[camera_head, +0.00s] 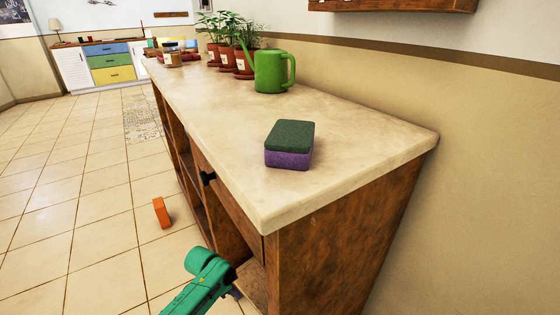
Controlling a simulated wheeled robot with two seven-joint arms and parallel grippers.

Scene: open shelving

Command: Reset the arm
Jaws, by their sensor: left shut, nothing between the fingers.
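My left arm comes in at the bottom of the head view, with teal-green links. My left gripper (232,274) shows as a small dark part at the arm's end, beside the open front of the wooden shelf unit (330,245). It is shut and empty; its fingertips are largely hidden. I cannot tell whether it touches the shelf. My right gripper is out of view.
A purple and dark green sponge (289,145) lies on the pale countertop (360,135). A green watering can (270,71), potted plants (243,62) and jars (173,55) stand farther back. An orange block (161,212) is on the tiled floor (60,210), which is mostly clear at left.

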